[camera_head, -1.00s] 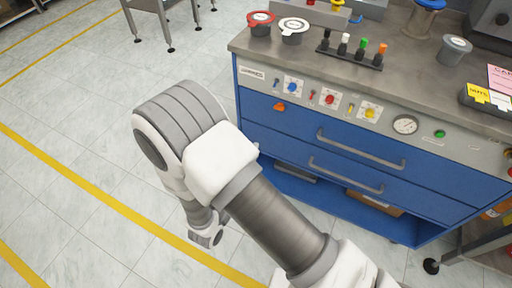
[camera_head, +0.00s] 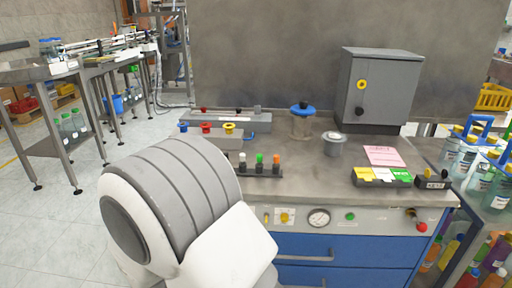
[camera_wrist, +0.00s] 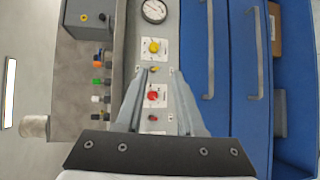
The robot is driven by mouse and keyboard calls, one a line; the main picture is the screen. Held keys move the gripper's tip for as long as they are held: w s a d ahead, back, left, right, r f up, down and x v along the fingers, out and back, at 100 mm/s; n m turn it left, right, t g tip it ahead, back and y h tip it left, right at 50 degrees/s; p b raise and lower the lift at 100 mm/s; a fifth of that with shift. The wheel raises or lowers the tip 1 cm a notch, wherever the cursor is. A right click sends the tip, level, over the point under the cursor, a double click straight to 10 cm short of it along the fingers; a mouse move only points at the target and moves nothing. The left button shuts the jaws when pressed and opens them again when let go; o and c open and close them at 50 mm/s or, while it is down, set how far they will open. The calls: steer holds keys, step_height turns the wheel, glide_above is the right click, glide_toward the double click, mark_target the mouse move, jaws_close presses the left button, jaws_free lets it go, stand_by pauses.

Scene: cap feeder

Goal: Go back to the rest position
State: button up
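My gripper (camera_wrist: 158,72) shows in the wrist view, with its two fingers apart and nothing held between them. It faces the front control panel (camera_wrist: 187,103) of the blue workbench, which appears turned on its side. I cannot tell the distance from the fingertips to the panel. In the head view my arm is bent at the lower left and covers the left part of the bench front; the gripper is hidden there.
The steel benchtop (camera_head: 315,183) carries a grey box (camera_head: 378,86), a blue-topped spool (camera_head: 302,121), a grey-lidded cup (camera_head: 334,144) and a row of coloured pegs (camera_head: 260,166). Bottles (camera_head: 463,150) stand at right. Tables (camera_head: 40,72) stand at left, with open floor (camera_head: 40,225) before them.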

steer(key=s+d+r+m+g+y, duration=0.3)
steer(key=s+d+r+m+g, duration=0.25)
steer(key=d, duration=0.35)
steer(key=s+d+r+m+g+y, duration=0.35)
steer(key=s+d+r+g, duration=0.2)
steer(key=d, duration=0.35)
steer(key=s+r+m+t+y+p, duration=0.1)
steer(key=s+r+t+y+p, duration=0.2)
steer(key=r+p, duration=1.9)
step_height(320, 180, up, 5)
steer(key=shift+a+f+m+t+y, duration=0.1)
steer(key=shift+a+m+t+y, duration=0.3)
steer(key=shift+t, duration=0.4)
steer(key=shift+d, duration=0.1)
